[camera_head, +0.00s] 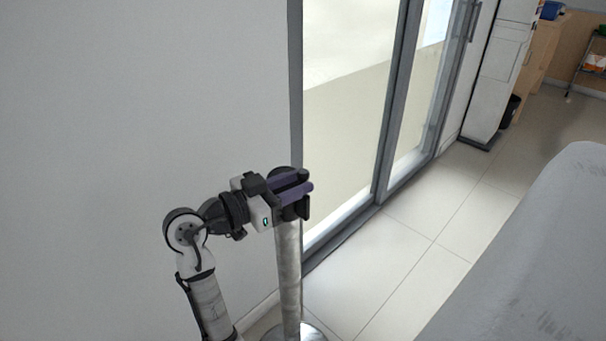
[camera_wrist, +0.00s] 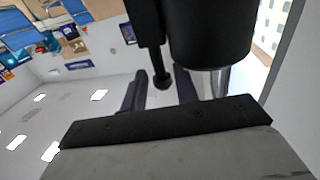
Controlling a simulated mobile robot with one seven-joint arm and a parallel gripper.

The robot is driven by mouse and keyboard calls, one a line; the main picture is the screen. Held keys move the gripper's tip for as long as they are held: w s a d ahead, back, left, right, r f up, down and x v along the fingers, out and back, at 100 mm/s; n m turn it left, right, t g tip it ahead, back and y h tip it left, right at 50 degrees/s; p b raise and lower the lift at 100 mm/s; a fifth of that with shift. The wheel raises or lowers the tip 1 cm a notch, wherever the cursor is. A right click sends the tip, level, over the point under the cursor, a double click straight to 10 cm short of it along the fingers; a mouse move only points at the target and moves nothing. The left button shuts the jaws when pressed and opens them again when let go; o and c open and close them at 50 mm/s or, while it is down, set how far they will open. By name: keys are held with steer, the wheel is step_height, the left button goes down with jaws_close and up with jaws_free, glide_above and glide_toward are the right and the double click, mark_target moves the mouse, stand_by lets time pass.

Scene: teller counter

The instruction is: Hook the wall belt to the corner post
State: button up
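The post (camera_head: 288,265) is a silver pole with a black head, standing by the white wall and the glass door frame. My gripper (camera_head: 298,186) is at the top of this post, with its two purple fingers pointing right and partly covering the head. In the wrist view the fingers of my gripper (camera_wrist: 162,92) are apart. A black bar with a round knob (camera_wrist: 162,78) shows between them, and I cannot tell whether it belongs to the post or to a belt end. The large black cylinder (camera_wrist: 210,35) looks like the post head. No belt strap can be made out.
The post's round base (camera_head: 305,332) rests on the floor. The glass door (camera_head: 345,120) is just behind the post. A grey rounded surface (camera_head: 545,250) fills the lower right. Tiled floor (camera_head: 400,260) is clear between it and the door.

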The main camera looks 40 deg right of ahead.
steer(key=shift+s+d, duration=0.1)
steer(key=shift+d, duration=1.05)
jaws_close()
